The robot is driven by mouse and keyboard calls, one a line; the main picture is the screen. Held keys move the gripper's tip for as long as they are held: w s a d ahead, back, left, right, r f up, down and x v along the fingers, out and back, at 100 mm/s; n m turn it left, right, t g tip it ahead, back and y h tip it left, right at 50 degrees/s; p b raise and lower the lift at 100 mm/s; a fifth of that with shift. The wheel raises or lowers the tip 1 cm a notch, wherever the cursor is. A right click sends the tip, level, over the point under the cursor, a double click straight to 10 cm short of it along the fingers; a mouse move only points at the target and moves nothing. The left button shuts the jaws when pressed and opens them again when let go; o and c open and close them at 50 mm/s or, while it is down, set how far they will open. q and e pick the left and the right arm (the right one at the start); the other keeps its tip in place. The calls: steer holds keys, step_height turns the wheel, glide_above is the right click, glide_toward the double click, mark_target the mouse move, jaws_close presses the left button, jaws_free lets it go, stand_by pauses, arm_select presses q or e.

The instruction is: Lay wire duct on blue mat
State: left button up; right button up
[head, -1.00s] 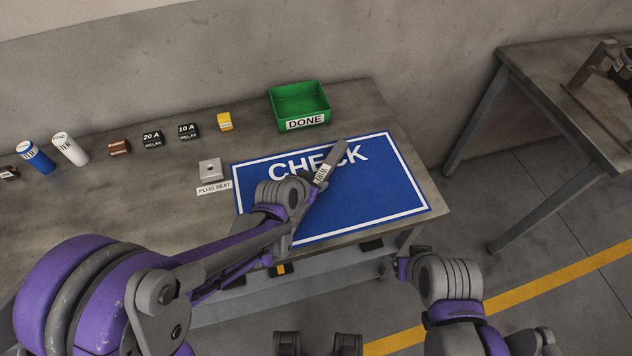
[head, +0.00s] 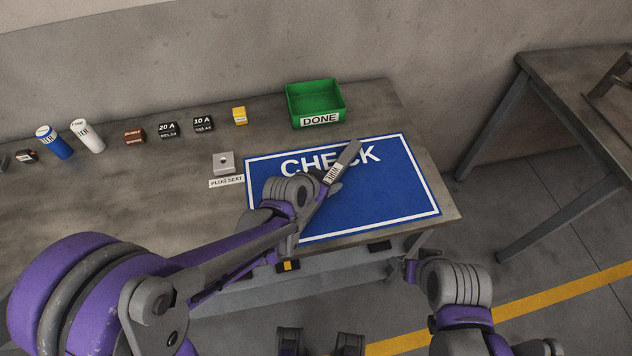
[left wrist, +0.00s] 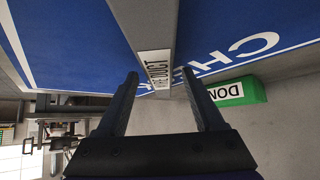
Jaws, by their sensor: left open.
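The wire duct (head: 346,156) is a long grey bar with a white label, lying at a slant over the blue mat (head: 395,195) marked CHECK. My left gripper (head: 326,184) is open around the duct's labelled part, low over the mat. In the left wrist view, the duct (left wrist: 157,25) runs between the two spread fingers of my left gripper (left wrist: 160,76). The duct's near end is hidden by my left arm in the head view. My right gripper (head: 411,266) is in front of the table, away from the duct; its jaws are unclear.
A green DONE bin (head: 316,105) stands behind the mat. The plug seat block (head: 224,163) is left of it. Two relays, a yellow block (head: 240,116), a brown block (head: 135,136) and two cylinders line the table's back. The mat's right part is clear.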

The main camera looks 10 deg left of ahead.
arm_select(q)
steer(key=p+v, duration=0.1)
steer(key=v, duration=0.9)
steer(key=shift+s+a+r+p, duration=0.2)
steer(key=shift+s+p, duration=0.05)
steer(key=shift+p, duration=0.15)
steer(key=s+a+n+g+y, duration=0.2)
steer(key=s+a+n+y, duration=0.2)
steer(key=s+a, duration=0.8)
steer(key=shift+s+r+n+g+p, duration=0.35)
steer(key=shift+s+n, duration=0.35)
steer(key=shift+s, duration=0.35)
